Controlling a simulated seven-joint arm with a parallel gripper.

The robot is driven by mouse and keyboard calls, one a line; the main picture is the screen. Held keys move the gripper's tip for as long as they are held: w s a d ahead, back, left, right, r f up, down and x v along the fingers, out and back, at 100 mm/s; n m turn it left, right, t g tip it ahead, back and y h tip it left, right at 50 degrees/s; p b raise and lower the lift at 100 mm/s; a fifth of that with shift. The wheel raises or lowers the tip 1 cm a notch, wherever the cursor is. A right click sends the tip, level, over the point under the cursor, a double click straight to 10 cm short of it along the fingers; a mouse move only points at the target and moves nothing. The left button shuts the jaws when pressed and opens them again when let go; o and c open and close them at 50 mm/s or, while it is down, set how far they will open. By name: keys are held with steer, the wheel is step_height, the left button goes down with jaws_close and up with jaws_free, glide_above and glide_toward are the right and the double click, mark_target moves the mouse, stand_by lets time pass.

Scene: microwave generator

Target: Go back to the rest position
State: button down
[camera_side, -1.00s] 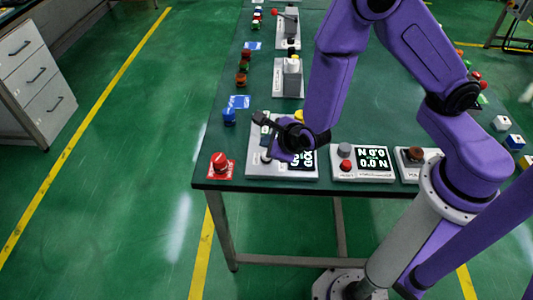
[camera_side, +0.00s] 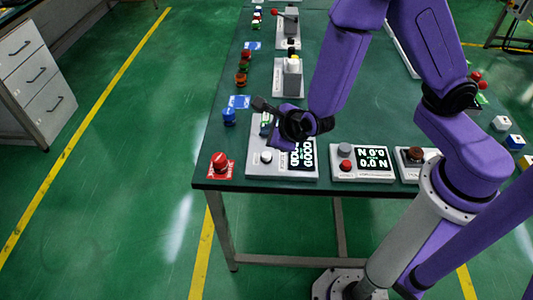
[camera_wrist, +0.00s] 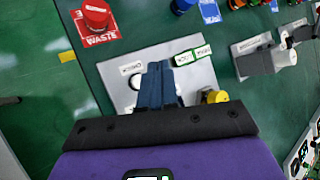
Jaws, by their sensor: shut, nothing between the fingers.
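My gripper (camera_wrist: 157,68) is shut and empty. In the wrist view its two blue fingers lie side by side above the light grey generator panel (camera_wrist: 208,75). In the side view my black and purple wrist hangs over the same panel (camera_side: 285,173), at the front left of the green table, and the fingers are hard to make out. The panel carries a white round knob (camera_side: 266,157) and a dark display with white characters (camera_side: 303,155). A yellow knob (camera_wrist: 214,97) shows at its right edge in the wrist view.
A panel with a force display (camera_side: 373,158) stands to the right. Grey devices (camera_side: 291,78) and small coloured items (camera_side: 243,67) stand farther back.

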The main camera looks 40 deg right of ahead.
steer(key=s+d+r+m+g+h, duration=0.3)
steer(key=s+d+r+m, duration=0.5)
steer(key=m, duration=1)
steer(key=s+d+r+m+g+y, duration=0.1)
steer(key=s+r+m+g+y, duration=0.1)
steer(key=s+m, duration=0.5)
steer(key=s+d+r+m+g+y, duration=0.1)
steer(key=s+r+m+g, duration=0.2)
steer(key=s+m, duration=0.3)
steer(key=s+g, duration=0.1)
steer(key=s, duration=0.1)
steer(key=shift+s+d+r+m+y, duration=0.25)
steer(key=shift+s+m+y, duration=0.1)
steer(key=shift+m+y, duration=0.05)
